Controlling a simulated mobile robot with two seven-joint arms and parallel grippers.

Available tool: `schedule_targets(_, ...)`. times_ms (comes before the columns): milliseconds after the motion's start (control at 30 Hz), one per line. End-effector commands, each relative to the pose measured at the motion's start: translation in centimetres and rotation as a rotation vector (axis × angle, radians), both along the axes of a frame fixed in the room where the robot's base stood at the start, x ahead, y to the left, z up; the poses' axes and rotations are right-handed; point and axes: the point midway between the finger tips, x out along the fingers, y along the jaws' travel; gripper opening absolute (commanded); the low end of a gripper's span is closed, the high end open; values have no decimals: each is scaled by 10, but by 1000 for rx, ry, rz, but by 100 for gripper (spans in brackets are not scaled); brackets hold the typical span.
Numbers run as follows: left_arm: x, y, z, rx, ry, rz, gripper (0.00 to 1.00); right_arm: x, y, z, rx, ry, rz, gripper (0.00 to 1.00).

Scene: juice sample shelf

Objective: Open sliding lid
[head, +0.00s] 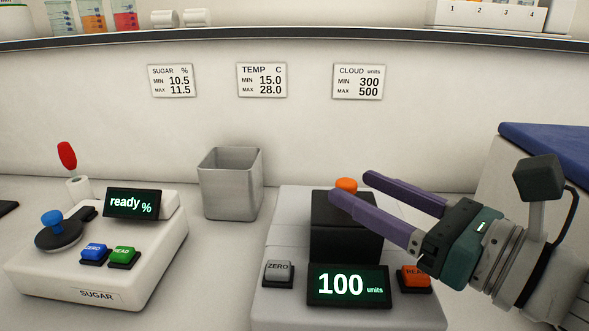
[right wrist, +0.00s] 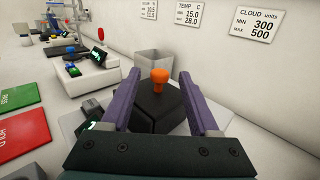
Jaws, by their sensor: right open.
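The black lid block (head: 345,226) sits on the white cloud meter (head: 275,232), whose display (head: 347,286) reads 100 units. An orange knob (head: 346,185) stands at the block's back edge. My right gripper (head: 348,184) is open, its purple fingers reaching in from the right over the block. In the right wrist view the orange knob (right wrist: 160,80) shows between the spread fingers, beyond the tips and touching neither. Part of the block's right side is hidden behind a finger. My left gripper is not in view.
The sugar meter (head: 95,287) with its ready display stands at left. A grey open bin (head: 231,184) stands behind, between the meters. A shelf edge (head: 300,38) runs above. A blue-topped block (head: 550,148) is at the right.

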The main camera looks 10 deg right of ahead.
Motion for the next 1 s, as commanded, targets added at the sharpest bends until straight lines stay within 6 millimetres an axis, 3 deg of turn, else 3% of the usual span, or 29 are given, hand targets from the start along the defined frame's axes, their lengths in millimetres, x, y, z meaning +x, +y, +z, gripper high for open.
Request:
schedule_targets(233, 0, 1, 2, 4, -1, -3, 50, 25, 14, 1, 1, 0, 0, 61)
schedule_targets(600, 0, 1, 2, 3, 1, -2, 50, 29, 16, 0, 1, 0, 0, 60)
schedule_targets(1000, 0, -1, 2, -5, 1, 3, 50, 29, 16, 0, 1, 0, 0, 15)
